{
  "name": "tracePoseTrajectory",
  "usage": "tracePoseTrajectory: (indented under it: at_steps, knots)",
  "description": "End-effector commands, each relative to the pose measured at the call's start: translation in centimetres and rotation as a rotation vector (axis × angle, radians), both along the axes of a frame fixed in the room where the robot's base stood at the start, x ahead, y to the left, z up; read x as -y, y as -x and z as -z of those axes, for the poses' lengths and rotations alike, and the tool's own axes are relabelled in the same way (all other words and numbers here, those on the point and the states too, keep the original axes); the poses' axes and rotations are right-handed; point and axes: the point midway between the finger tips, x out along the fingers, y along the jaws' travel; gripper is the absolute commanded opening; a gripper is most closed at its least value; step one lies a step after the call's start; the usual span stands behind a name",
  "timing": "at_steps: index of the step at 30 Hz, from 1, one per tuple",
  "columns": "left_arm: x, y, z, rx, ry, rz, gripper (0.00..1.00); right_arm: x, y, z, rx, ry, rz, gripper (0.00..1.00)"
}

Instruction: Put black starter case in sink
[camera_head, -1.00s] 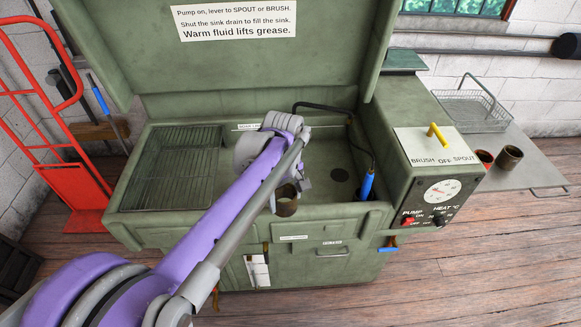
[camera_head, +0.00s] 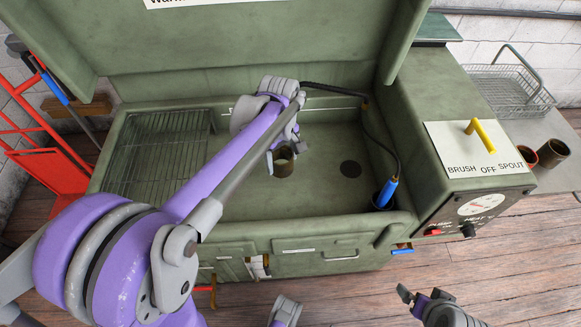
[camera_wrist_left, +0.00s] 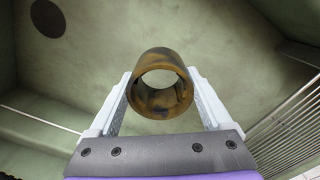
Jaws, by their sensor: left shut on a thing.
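The starter case (camera_head: 285,168) is a short open tube, grimy brown with dark stains. It also shows in the left wrist view (camera_wrist_left: 160,112). My left gripper (camera_head: 284,152) is shut on it, with one pale finger on each side. The case is over the green sink basin (camera_head: 320,200), left of the round dark drain (camera_head: 350,169). I cannot tell how far it is above the sink floor. A part of my right arm with its gripper (camera_head: 420,298) shows at the bottom edge, in front of the washer; its jaw opening is unclear.
A wire rack (camera_head: 160,160) fills the basin's left side. A blue-handled brush (camera_head: 386,193) on a black hose is at the right. The control box (camera_head: 475,150) has a yellow lever. Two round parts (camera_head: 552,153) and a wire basket (camera_head: 510,85) are on the side shelf.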

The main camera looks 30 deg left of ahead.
Motion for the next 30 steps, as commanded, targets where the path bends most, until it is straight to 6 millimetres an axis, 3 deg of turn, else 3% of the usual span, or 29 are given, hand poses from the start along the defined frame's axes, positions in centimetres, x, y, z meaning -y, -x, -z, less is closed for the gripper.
tracePoseTrajectory:
  at_steps: [7,16,21,30]
  knots:
    - [0.0,0.0,4.3,0.000,0.000,0.000,0.00,0.0,0.1,0.6,-0.002,0.000,0.000,1.00]
    - [0.0,0.0,6.7,0.000,0.000,0.000,0.00,0.0,0.1,0.9,-0.003,0.000,0.000,1.00]
    - [0.0,0.0,9.0,0.000,0.000,0.000,0.00,0.0,0.1,1.3,-0.004,0.000,0.000,1.00]
    - [0.0,0.0,9.4,0.000,0.000,0.000,0.00,0.0,0.1,1.3,-0.004,0.000,0.000,1.00]
